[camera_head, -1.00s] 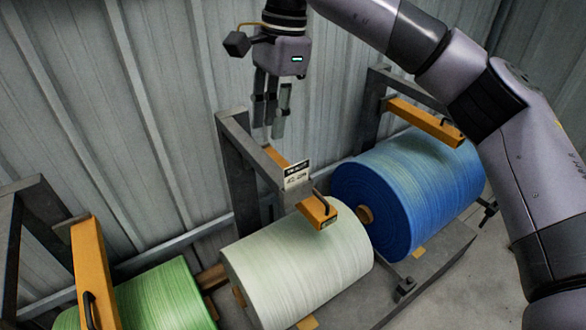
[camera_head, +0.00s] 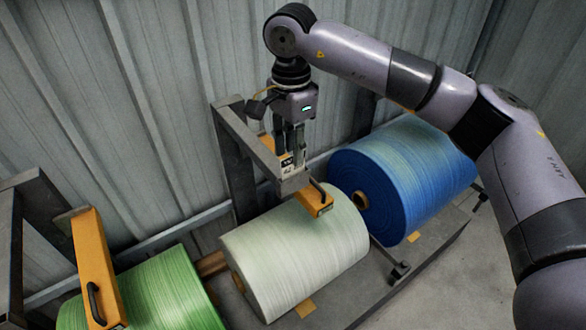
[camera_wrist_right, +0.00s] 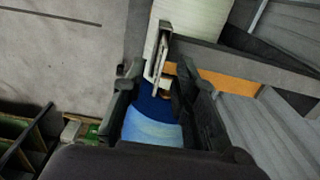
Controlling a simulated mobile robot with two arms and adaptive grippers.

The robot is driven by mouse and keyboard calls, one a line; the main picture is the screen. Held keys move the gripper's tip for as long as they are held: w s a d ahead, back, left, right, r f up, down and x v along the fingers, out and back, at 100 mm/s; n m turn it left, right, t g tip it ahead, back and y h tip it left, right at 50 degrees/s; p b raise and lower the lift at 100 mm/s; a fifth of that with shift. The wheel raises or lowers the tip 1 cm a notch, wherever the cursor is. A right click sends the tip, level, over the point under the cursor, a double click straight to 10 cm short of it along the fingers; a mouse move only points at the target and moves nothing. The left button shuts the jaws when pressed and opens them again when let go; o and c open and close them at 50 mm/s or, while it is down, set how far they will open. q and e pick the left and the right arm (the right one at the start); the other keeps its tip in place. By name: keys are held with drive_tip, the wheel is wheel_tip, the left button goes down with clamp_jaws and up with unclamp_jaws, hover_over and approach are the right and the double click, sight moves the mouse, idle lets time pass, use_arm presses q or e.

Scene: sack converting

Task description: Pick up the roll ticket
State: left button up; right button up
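The roll ticket (camera_head: 287,163) is a small white card with a black printed top. It stands upright on the steel frame by the orange arm above the white roll. My right gripper (camera_head: 289,150) points down at the ticket, its fingers partly covering the card. In the right wrist view the ticket (camera_wrist_right: 159,54) shows nearly edge-on as a thin pale plate between the spread fingertips (camera_wrist_right: 160,70). The right gripper is open, and I cannot tell whether a finger touches the card. My left gripper is not in view.
The white roll (camera_head: 298,255) lies below the frame (camera_head: 240,135). The blue roll (camera_head: 405,185) is to its right and the green roll (camera_head: 150,298) to its left. A corrugated wall (camera_head: 130,120) stands behind.

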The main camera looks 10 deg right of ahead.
sight(288, 170)
drive_tip(key=f+p, duration=0.1)
drive_tip(key=f, duration=0.2)
drive_tip(key=shift+w+d+f+p, duration=0.1)
drive_tip(key=shift+d+f+p, duration=0.1)
drive_tip(key=shift+f+p, duration=0.15)
drive_tip(key=shift+f, duration=0.5)
drive_tip(key=shift+c, duration=0.4)
clamp_jaws()
